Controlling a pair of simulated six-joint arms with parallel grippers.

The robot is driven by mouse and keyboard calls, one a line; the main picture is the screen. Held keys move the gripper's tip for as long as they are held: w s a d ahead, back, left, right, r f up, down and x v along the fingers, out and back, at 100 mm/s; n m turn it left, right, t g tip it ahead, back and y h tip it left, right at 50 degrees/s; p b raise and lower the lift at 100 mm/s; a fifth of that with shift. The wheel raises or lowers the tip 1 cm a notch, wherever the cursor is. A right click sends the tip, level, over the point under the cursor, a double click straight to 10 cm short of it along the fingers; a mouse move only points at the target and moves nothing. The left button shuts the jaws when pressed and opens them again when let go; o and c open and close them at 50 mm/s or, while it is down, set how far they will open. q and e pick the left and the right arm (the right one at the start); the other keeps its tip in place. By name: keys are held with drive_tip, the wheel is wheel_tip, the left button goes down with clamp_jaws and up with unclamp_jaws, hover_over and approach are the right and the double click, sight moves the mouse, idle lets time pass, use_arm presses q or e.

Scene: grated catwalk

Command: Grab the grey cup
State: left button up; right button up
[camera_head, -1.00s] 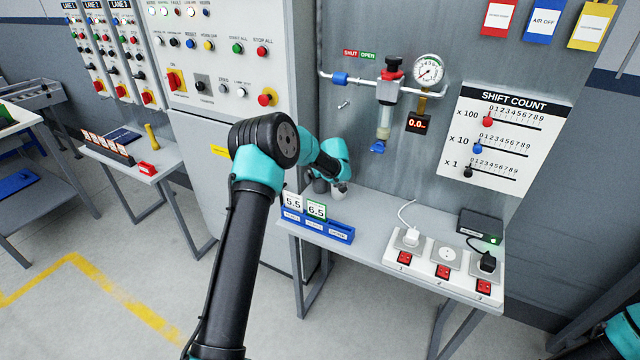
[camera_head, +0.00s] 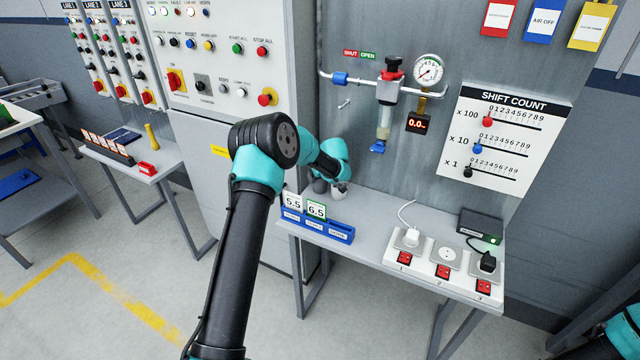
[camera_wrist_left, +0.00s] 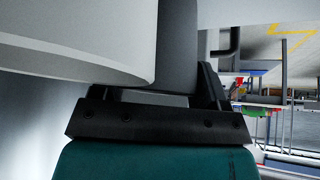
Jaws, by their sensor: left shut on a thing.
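The grey cup (camera_wrist_left: 177,45) shows in the left wrist view as a smooth mid-grey side between the fingers of my left gripper (camera_wrist_left: 168,92), which is shut on it. A lighter, whitish rounded body (camera_wrist_left: 75,40) fills the upper left of that view, very close to the camera, and hides one finger. In the head view my left arm reaches to the back left of the bench, and its wrist covers most of the gripper and cup. A small white shape (camera_head: 339,190) shows below the wrist there. My right gripper is out of view.
The grey bench (camera_head: 375,240) carries a blue card rack (camera_head: 318,229) in front of my wrist and a socket strip (camera_head: 440,262) to the right. A black box (camera_head: 480,225) stands behind the strip. A valve pipe and gauge (camera_head: 428,70) hang on the wall above.

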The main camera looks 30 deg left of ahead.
use_arm(q)
wheel_tip(320, 180, up, 10)
idle(0.8)
idle(0.3)
